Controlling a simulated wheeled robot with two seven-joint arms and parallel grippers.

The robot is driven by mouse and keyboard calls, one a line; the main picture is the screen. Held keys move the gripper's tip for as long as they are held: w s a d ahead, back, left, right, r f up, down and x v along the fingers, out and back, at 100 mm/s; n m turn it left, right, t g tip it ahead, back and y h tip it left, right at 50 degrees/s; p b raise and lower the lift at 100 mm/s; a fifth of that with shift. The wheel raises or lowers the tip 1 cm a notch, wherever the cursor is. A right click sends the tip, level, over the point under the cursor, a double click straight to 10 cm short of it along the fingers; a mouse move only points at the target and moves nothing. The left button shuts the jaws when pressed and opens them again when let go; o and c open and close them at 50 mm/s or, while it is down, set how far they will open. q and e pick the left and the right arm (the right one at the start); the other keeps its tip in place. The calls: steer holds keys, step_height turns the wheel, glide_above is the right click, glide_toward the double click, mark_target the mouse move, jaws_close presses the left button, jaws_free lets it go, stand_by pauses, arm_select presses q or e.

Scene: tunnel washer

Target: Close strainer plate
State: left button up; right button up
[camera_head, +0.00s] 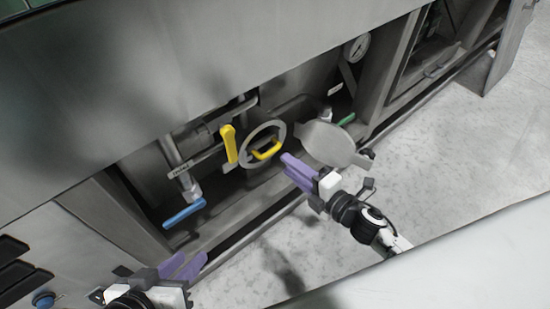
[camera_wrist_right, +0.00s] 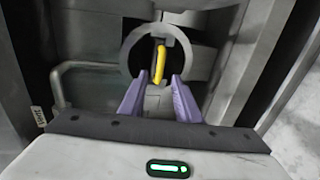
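The strainer plate appears to be the round grey disc (camera_head: 328,144) in the head view, swung out to the right of a round ring opening (camera_head: 246,153). A yellow handle (camera_head: 267,152) shows in the ring; the ring (camera_wrist_right: 127,57) and yellow handle (camera_wrist_right: 159,63) also show in the right wrist view. My right gripper (camera_head: 287,164) is just left of the disc and in front of the ring, its purple fingers (camera_wrist_right: 158,78) apart and empty. I cannot tell whether it touches the disc. My left gripper (camera_head: 190,260) is low at the left, fingers apart and empty.
A yellow lever (camera_head: 229,143) stands left of the ring, and a blue-handled valve (camera_head: 184,214) is lower left. A pressure gauge (camera_head: 357,47) is above right. The machine's lower frame rail (camera_head: 250,226) runs below the opening. Speckled floor (camera_head: 455,165) is clear at the right.

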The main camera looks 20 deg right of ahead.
mark_target(272, 153)
steer(key=b+x, duration=0.1)
steer(key=x, duration=0.6)
steer(key=shift+w+f+b, duration=0.1)
steer(key=shift+w+b, duration=0.05)
steer(key=shift+b, duration=0.15)
arm_select(q)
steer(key=shift+w+d+r+t+h, duration=0.3)
steer(key=shift+d+r+h, duration=0.1)
steer(key=shift+d+r, duration=0.25)
steer(key=shift+a, duration=0.1)
arm_select(e)
jaws_close()
